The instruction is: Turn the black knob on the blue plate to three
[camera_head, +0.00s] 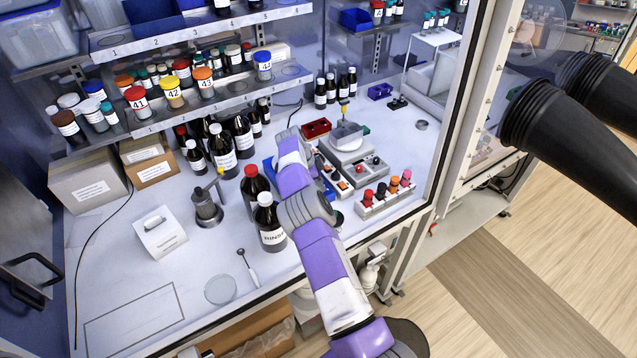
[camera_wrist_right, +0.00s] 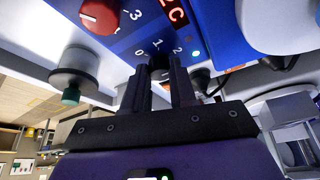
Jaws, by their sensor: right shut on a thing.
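The blue plate (camera_wrist_right: 215,20) fills the upper part of the right wrist view. It carries a red knob (camera_wrist_right: 100,14), white numbers, a red display and a small lit teal lamp (camera_wrist_right: 195,53). The black knob (camera_wrist_right: 159,61) sits by the marks 0, 1 and 2, mostly hidden by my fingers. My right gripper (camera_wrist_right: 161,72) is shut on this knob. Its pointer cannot be made out. My left gripper is not in view.
Dark bottles (camera_head: 268,222) stand close left of my right arm. A grey balance (camera_head: 350,140) and a rack of coloured-top vials (camera_head: 384,193) stand right of it. Shelves of jars (camera_head: 200,45) are behind. Black glove sleeves (camera_head: 560,115) stick out at right.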

